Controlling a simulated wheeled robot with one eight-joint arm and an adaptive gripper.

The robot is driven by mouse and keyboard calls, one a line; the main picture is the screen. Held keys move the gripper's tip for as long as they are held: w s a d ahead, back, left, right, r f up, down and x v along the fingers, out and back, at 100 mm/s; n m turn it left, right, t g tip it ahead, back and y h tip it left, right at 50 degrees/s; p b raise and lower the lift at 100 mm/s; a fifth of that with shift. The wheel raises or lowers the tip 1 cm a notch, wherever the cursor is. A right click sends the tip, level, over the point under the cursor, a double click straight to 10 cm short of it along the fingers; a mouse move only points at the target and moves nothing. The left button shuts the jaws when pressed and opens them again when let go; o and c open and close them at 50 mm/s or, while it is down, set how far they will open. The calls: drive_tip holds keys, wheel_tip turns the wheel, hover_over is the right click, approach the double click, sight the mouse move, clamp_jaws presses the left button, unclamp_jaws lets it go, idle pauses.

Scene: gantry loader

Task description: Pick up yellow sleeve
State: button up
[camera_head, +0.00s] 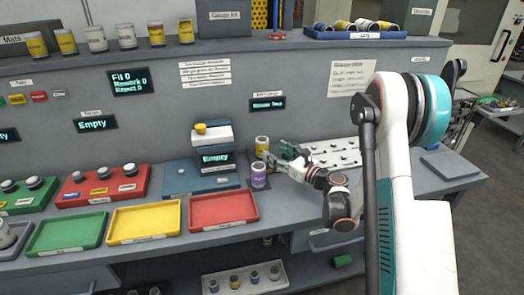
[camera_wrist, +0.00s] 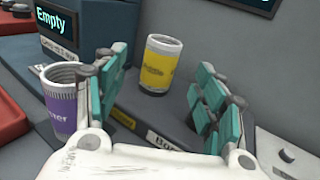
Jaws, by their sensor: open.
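A yellow sleeve (camera_head: 262,147), a short cylinder with a pale band at its top and foot, stands upright on a dark block at the back of the bench. It also shows in the wrist view (camera_wrist: 161,64), just ahead of my gripper and between the lines of its fingers. My gripper (camera_head: 278,157) is open and empty, its teal-padded fingers (camera_wrist: 158,95) spread, with the sleeve beyond them. A purple sleeve (camera_head: 259,175) stands in front of the yellow one. In the wrist view the purple sleeve (camera_wrist: 62,98) is close beside the left finger, which partly covers it.
A display unit reading "Empty" (camera_head: 216,158) stands left of the sleeves. A white perforated plate (camera_head: 335,153) lies to the right. Red (camera_head: 223,223), yellow (camera_head: 144,238) and green trays (camera_head: 66,247) line the front. More sleeves stand on the upper shelf (camera_head: 110,57).

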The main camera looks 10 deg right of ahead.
sight(266, 147)
drive_tip(key=b+x, duration=0.2)
drive_tip(key=x, duration=0.6)
drive_tip(key=shift+w+f+b, duration=0.1)
drive_tip(key=shift+w+b, duration=0.15)
drive_tip(key=shift+b, duration=0.15)
drive_tip(key=shift+c, duration=0.3)
drive_tip(key=c, duration=1.4)
